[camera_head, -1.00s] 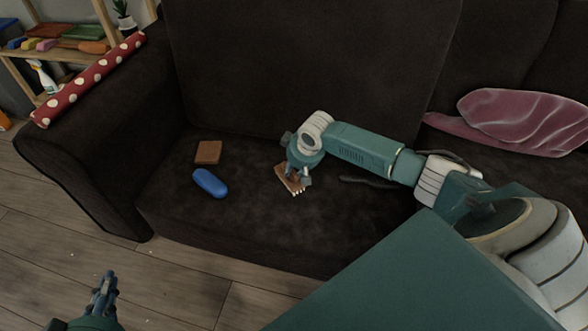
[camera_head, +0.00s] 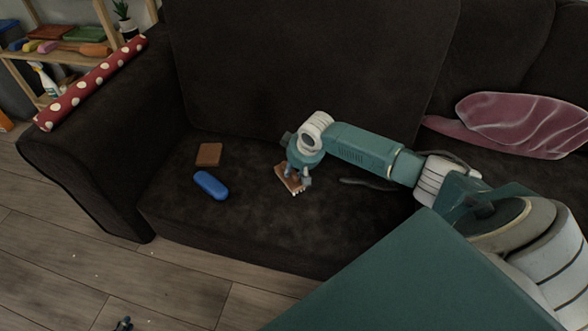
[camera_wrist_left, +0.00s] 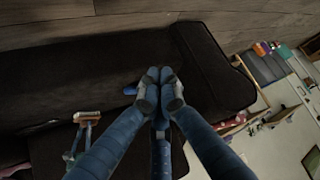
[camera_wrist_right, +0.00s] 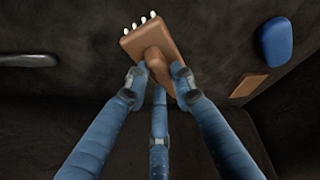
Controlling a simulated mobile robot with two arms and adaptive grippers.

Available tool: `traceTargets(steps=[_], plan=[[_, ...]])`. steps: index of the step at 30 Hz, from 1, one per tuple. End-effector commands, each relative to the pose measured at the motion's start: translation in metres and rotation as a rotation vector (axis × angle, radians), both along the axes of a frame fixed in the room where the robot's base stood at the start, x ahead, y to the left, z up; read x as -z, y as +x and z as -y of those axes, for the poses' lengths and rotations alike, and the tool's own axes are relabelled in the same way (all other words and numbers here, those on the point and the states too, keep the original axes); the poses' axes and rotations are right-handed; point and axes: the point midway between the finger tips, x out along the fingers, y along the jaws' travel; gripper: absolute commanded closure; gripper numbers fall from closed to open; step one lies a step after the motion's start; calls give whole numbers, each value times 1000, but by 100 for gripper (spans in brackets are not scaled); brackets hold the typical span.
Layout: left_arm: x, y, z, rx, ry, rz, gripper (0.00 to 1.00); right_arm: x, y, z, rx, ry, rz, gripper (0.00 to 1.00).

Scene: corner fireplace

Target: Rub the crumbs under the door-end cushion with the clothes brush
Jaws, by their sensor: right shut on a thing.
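The clothes brush (camera_head: 290,179) is brown with pale bristles. It is in my right gripper (camera_head: 298,180), low over the dark sofa seat (camera_head: 250,225); whether the bristles touch the fabric is unclear. In the right wrist view the brush (camera_wrist_right: 150,45) sits between the spread fingers (camera_wrist_right: 156,78). My left gripper (camera_head: 124,324) barely shows at the bottom edge; in the left wrist view its empty fingertips (camera_wrist_left: 159,78) are together. No crumbs can be made out clearly on the seat. Which cushion is the door-end one cannot be told.
A blue rounded object (camera_head: 211,185) and a brown block (camera_head: 208,154) lie left of the brush. A dark slim object (camera_head: 368,183) lies right of it. A pink cloth (camera_head: 520,122) lies farther right. A red dotted roll (camera_head: 90,82) lies on the armrest.

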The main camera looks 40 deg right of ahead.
Motion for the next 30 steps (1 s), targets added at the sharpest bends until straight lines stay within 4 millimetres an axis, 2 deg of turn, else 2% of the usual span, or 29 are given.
traceTargets(steps=[26, 30], plan=[[33, -73, -23, -25, 65, -308, 100, -12, 0, 0, 0, 0, 1, 97], [30, -84, -27, -29, 76, -366, 100, -27, 0, 1, 1, 0, 1, 97]])
